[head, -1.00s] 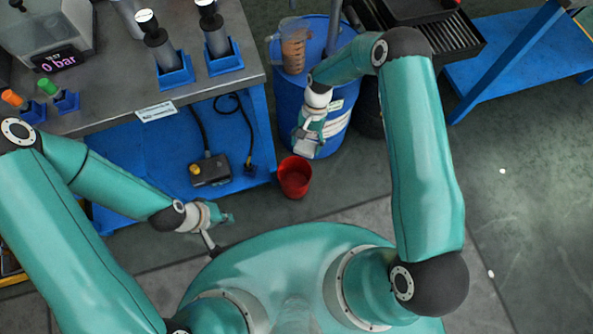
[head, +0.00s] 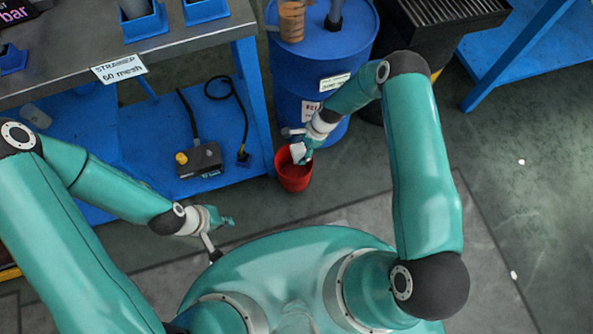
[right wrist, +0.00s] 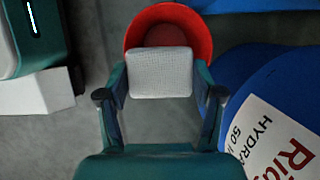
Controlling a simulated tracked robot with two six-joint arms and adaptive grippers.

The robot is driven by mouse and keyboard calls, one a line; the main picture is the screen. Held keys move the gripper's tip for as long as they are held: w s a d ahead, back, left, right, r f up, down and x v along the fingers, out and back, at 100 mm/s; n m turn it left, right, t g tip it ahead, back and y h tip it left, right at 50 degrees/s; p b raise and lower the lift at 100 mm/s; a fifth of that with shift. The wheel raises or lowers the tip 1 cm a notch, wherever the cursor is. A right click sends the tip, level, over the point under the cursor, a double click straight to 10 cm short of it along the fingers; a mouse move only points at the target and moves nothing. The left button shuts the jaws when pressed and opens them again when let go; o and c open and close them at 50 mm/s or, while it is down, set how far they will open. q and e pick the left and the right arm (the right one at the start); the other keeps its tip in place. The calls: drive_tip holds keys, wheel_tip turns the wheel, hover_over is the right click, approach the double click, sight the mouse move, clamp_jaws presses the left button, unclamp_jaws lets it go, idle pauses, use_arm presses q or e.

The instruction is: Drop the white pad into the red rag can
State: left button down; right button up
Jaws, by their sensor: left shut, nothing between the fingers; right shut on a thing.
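The red rag can (head: 293,177) stands on the floor beside the blue drum, and its open mouth shows in the right wrist view (right wrist: 200,30). My right gripper (head: 301,153) is shut on the white pad (head: 298,152), at the can's mouth in the head view. In the right wrist view the pad (right wrist: 160,72) sits between the two fingertips and covers part of the can's near rim. I cannot tell whether the pad is inside the rim or above it. My left gripper (head: 225,222) is shut and empty, low at the left, apart from the can.
Floor to the right is clear.

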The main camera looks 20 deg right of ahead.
drive_tip(key=shift+f+b, duration=0.6)
drive_tip(key=shift+f, duration=0.7)
drive_tip(key=o, duration=1.2)
drive_tip(key=v, duration=1.2)
